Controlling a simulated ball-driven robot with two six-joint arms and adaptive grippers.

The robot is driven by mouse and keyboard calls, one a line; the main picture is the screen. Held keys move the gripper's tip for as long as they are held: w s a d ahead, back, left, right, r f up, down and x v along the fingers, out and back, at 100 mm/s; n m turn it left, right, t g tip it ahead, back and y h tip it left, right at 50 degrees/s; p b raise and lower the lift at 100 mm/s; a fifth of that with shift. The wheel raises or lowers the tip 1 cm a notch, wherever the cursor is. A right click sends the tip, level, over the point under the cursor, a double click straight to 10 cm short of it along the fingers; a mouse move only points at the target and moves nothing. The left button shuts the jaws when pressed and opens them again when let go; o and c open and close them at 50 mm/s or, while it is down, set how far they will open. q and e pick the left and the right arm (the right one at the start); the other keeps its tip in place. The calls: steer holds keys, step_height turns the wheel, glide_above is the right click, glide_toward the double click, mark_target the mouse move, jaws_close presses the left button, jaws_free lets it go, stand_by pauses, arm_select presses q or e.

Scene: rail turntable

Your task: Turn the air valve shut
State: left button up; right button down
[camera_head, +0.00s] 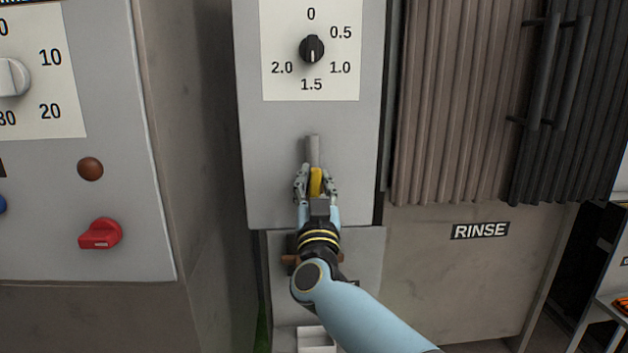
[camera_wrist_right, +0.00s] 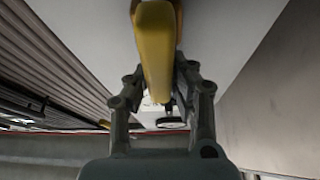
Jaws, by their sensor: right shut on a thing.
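The air valve shows as a yellow lever handle (camera_head: 316,182) in front of a vertical grey pipe (camera_head: 312,150) on the light grey panel. In the head view the handle points along the pipe, roughly upright. My right gripper (camera_head: 315,188) is closed around the handle, one finger on each side. In the right wrist view the yellow handle (camera_wrist_right: 155,50) runs between the fingers of my right gripper (camera_wrist_right: 158,90). The valve body is mostly hidden behind the hand. My left gripper is not in view.
Above the valve is a black dial knob (camera_head: 312,49) on a white scale. A red switch (camera_head: 100,233) and a brown button (camera_head: 90,169) sit on the left cabinet. A ribbed curtain (camera_head: 455,100) and a RINSE label (camera_head: 480,231) are to the right.

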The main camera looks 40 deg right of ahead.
steer(key=m, duration=0.2)
steer(key=m+g+h+p, duration=0.1)
steer(key=m, duration=0.1)
steer(key=m+g+h+p, duration=0.1)
steer(key=shift+s+d+m, duration=0.2)
steer(key=shift+d+m, duration=0.1)
steer(key=shift+m, duration=0.1)
arm_select(q)
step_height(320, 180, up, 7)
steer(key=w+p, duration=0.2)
steer(key=p, duration=0.3)
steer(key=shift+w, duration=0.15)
arm_select(e)
steer(key=shift+s+d+f+m+g, duration=0.35)
steer(key=shift+m+g, duration=0.7)
steer(key=shift+m, duration=1.55)
steer(key=shift+w+d+f+m+g, duration=0.1)
steer(key=shift+f+m+g, duration=0.7)
steer(key=shift+m, duration=1.8)
steer(key=shift+s+d+f+m+g, duration=0.2)
steer(key=shift+m+g, duration=1.05)
steer(key=shift+m, duration=1.35)
steer(key=shift+f, duration=0.1)
steer(key=c, duration=1.2)
jaws_free()
steer(key=shift+o, duration=0.2)
step_height(320, 180, up, 10)
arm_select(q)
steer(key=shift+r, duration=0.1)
